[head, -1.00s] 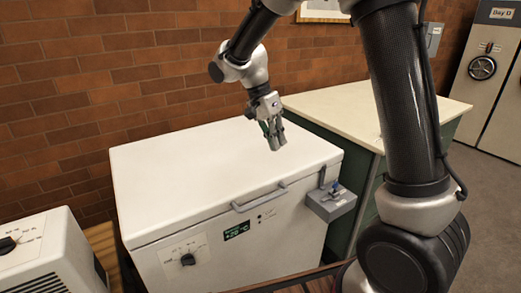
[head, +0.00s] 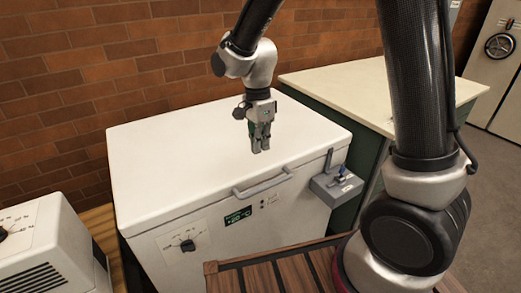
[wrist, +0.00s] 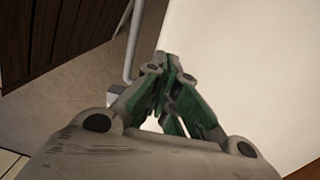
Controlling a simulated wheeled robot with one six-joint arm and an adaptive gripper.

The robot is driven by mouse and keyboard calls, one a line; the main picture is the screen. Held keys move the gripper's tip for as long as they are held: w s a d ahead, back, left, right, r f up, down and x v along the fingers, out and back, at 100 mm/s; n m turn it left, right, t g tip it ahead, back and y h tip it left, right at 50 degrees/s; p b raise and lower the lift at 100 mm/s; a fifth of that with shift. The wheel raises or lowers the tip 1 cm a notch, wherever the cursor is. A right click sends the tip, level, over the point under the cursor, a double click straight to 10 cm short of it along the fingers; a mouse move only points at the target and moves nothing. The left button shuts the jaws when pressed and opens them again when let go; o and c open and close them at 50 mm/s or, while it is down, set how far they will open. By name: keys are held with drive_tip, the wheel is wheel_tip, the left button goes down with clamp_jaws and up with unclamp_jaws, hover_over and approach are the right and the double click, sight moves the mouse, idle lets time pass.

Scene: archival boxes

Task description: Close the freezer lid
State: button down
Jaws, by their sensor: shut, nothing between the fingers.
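The white chest freezer (head: 240,240) stands in the middle of the head view. Its lid (head: 175,140) lies flat on the body, down along the visible front edge. A grey bar handle (head: 263,185) is at the front of the lid. My gripper (head: 260,150) is shut and empty, pointing down over the lid behind the handle. Whether its fingertips touch the lid I cannot tell. In the wrist view, the gripper (wrist: 172,75) shows closed green-padded fingers against the white lid (wrist: 240,60).
A grey latch box (head: 337,186) is on the freezer's right front. A pale-topped green cabinet (head: 345,90) stands behind right. A white appliance with a dial (head: 45,250) is at the left. A brick wall (head: 90,80) runs behind. A slatted wooden surface (head: 280,270) is in front.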

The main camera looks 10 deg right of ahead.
drive_tip(key=shift+s+f, duration=0.1)
drive_tip(key=shift+f, duration=1.05)
